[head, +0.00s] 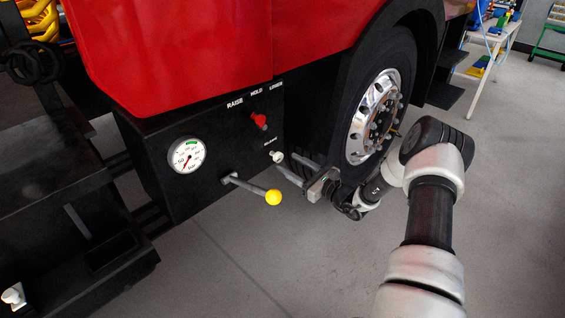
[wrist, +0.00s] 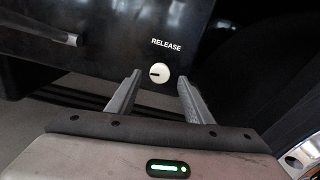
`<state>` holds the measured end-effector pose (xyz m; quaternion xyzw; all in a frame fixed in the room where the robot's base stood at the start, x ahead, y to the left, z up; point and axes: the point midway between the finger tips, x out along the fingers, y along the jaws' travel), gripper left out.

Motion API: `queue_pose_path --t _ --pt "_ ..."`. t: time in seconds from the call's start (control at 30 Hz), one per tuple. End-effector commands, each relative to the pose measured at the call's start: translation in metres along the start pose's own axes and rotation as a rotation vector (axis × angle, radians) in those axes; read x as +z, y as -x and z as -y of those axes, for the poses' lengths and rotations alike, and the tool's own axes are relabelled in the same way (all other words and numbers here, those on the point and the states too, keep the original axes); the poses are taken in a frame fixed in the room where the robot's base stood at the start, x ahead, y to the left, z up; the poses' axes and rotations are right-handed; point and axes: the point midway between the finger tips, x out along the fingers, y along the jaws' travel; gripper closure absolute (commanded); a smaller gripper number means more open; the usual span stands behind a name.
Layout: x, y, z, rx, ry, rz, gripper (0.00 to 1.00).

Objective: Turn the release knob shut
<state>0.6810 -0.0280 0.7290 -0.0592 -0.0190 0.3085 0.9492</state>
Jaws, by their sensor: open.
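The release knob (wrist: 159,73) is a small round white knob with a dark slot mark, on the black panel under the word RELEASE in the wrist view. In the head view the knob (head: 276,157) shows at the panel's lower right. My gripper (wrist: 158,85) is open, its two grey fingers apart on either side of the knob and short of it or level with it; I cannot tell the exact depth. In the head view my gripper (head: 300,178) reaches in from the right beside the knob. Nothing is between the fingers except the knob in line with them.
On the black panel (head: 215,125) are a pressure gauge (head: 187,155), a red lever (head: 260,121) marked RAISE, HOLD, LOWER, and a grey handle with a yellow ball (head: 273,197). A wheel (head: 377,112) stands to the right. The floor in front is clear.

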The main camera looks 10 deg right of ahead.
Motion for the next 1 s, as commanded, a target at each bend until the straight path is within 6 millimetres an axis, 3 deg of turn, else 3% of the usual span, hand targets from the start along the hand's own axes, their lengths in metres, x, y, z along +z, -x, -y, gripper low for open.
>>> queue_pose_path --t 0.1,0.27,0.63,0.67,0.9,1.0 --pt "-0.001 -0.022 -0.001 0.002 0.001 0.002 0.53" --pt "-0.001 -0.039 0.0 0.0 0.001 0.001 0.53" --pt "0.0 -0.046 0.0 0.0 -0.001 0.0 0.53" --pt "0.0 -0.045 0.0 0.0 -0.001 0.0 0.55" --pt "0.0 -0.045 0.0 0.0 -0.001 0.0 0.93" --pt "0.0 -0.045 0.0 0.0 -0.003 0.0 0.93"
